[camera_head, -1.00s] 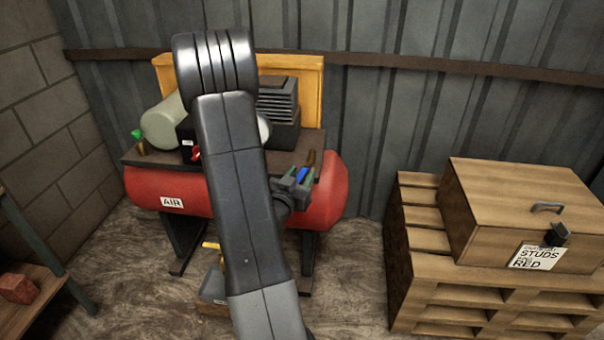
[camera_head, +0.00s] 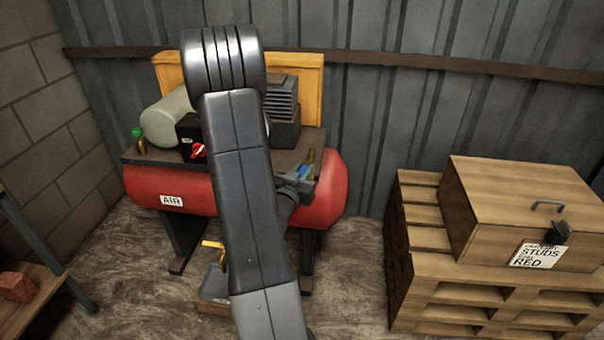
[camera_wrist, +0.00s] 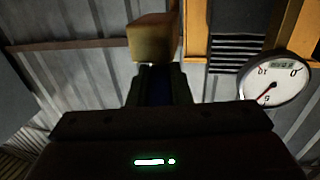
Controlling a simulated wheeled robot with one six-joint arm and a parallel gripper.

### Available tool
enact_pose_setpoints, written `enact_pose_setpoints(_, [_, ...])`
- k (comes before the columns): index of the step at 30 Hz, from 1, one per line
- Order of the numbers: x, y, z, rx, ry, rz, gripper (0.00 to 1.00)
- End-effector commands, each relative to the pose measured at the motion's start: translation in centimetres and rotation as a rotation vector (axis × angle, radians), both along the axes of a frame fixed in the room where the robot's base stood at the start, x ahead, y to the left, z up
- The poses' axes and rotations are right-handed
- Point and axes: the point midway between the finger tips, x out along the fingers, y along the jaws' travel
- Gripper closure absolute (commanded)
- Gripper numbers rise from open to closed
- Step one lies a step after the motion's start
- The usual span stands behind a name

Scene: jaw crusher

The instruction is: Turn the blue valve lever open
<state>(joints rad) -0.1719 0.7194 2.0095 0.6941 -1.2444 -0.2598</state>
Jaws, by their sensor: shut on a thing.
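The blue valve lever (camera_head: 304,170) is at the right end of the red air tank, and only a small piece of it shows in the head view. My gripper (camera_head: 303,174) is shut on it, with a finger on either side. In the wrist view, my gripper (camera_wrist: 156,84) points toward a brass-coloured block (camera_wrist: 153,38), and the lever (camera_wrist: 157,86) is a dark blue strip between the fingers. My arm hides part of the tank and the compressor top.
The red tank (camera_head: 330,190) carries an AIR label. A round gauge (camera_wrist: 276,80) shows in the wrist view. A wooden box (camera_head: 520,205) sits on a pallet (camera_head: 410,290) at right.

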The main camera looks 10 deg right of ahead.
Motion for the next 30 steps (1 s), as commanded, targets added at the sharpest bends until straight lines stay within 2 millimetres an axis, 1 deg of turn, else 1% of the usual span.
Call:
enact_pose_setpoints(1, [-0.04, -0.21, -0.39, 0.001, -0.005, 0.021, 1.00])
enact_pose_setpoints(3, [-0.13, -0.38, -0.51, 0.000, -0.006, 0.060, 1.00])
enact_pose_setpoints(12, [-0.25, -0.74, -0.17, 0.000, -0.008, 0.198, 1.00])
enact_pose_setpoints(25, [-0.28, -0.67, 0.09, -0.001, -0.003, 0.224, 1.00])
enact_pose_setpoints(26, [-0.28, -0.67, 0.08, -0.001, -0.003, 0.224, 0.78])
enact_pose_setpoints(28, [-0.28, -0.68, 0.08, -0.001, -0.003, 0.224, 0.64])
enact_pose_setpoints(29, [-0.28, -0.68, 0.08, -0.001, -0.003, 0.224, 0.60])
enact_pose_setpoints(30, [-0.28, -0.68, 0.07, -0.001, -0.003, 0.224, 0.60])
